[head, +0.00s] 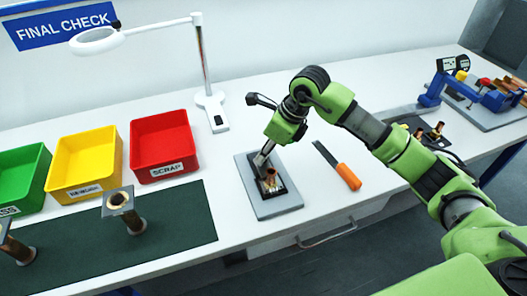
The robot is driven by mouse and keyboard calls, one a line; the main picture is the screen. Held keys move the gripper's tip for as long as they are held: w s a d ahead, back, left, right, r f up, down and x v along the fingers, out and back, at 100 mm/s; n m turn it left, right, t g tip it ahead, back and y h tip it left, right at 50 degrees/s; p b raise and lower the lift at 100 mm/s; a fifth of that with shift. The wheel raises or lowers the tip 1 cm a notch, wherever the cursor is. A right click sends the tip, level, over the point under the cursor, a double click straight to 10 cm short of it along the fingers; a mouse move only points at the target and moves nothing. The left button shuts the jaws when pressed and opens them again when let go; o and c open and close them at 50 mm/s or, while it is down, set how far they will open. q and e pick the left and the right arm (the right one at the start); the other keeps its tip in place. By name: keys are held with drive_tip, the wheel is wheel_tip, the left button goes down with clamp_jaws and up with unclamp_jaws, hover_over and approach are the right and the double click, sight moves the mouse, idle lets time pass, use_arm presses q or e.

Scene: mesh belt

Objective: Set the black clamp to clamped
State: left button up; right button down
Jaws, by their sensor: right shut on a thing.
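The black clamp (254,181) stands on a grey base plate (279,207) near the front edge of the white table. A small copper-coloured part (270,177) sits in the middle of the fixture. My right gripper (263,160) reaches down from above to the back of the clamp and is shut on it, seemingly on its lever. The gripper and wrist cover part of the clamp, so I cannot tell the lever's exact angle. My left gripper is not in view.
An orange-handled file (348,176) lies right of the base plate. A red bin (162,146), a yellow bin (84,161) and a green bin (22,174) stand left, behind a dark mat (180,226) with copper tubes. A magnifier lamp (211,108) stands behind.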

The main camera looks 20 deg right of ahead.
drive_tip(key=c, duration=1.8)
unclamp_jaws()
drive_tip(key=shift+s+f, duration=0.2)
drive_tip(key=shift+c, duration=0.2)
drive_tip(key=shift+s+r, duration=0.1)
drive_tip(key=shift+r, duration=0.05)
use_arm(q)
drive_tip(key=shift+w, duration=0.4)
use_arm(e)
drive_tip(key=shift+r, duration=0.2)
drive_tip(key=v, duration=1.1)
drive_tip(key=shift+s+r, duration=0.1)
drive_tip(key=shift+r, duration=0.25)
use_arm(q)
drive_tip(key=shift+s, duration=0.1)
use_arm(e)
drive_tip(key=shift+f, duration=0.1)
